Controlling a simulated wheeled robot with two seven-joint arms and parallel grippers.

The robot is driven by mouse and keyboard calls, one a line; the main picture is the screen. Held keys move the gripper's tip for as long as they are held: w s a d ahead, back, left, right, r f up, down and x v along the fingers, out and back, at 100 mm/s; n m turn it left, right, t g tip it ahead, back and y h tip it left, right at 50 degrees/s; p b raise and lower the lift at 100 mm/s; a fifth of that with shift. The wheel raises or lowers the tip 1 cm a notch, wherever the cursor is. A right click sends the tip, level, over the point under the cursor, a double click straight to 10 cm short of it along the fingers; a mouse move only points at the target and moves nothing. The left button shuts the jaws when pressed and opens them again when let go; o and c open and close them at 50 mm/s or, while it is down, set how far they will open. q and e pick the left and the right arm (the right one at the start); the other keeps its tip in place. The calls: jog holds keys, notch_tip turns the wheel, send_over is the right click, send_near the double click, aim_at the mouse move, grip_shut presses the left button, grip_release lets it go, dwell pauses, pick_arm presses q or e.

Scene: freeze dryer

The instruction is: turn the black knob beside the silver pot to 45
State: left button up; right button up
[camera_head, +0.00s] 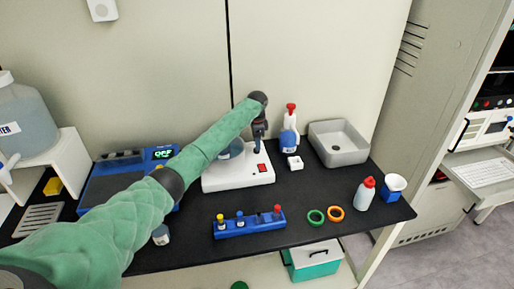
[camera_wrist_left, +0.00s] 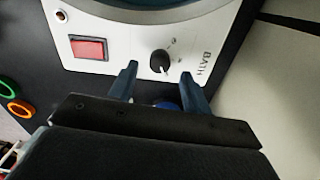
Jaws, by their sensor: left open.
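The black knob (camera_wrist_left: 160,62) sits on the white panel marked "BATH" in the left wrist view. A light pointer mark shows on it; small dial marks surround it, but I cannot read its setting. My left gripper (camera_wrist_left: 159,76) is open, one finger on each side of the knob, with gaps to it; contact is not seen. In the head view my left gripper (camera_head: 259,131) points down over the white bath unit (camera_head: 238,180) and hides the knob. The silver pot (camera_wrist_left: 150,14) shows only its curved rim at the wrist view's top. My arm mostly covers it in the head view.
A red switch (camera_wrist_left: 89,48) is on the same panel. A blue tube rack (camera_head: 248,226) lies in front. A grey sink (camera_head: 338,143) is at the back right.

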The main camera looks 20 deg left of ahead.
pick_arm(q)
notch_tip(320, 180, up, 4)
jog(key=shift+f+b, duration=0.25)
jog(key=shift+b, duration=0.3)
jog(key=shift+r, duration=0.7)
pick_arm(e)
jog(key=shift+w+a+r, duration=0.15)
jog(key=shift+a+r, duration=0.05)
jog(key=shift+r, duration=0.75)
jog(key=shift+w+a+r, duration=0.1)
jog(key=shift+a+r, duration=0.1)
jog(key=shift+r, duration=0.7)
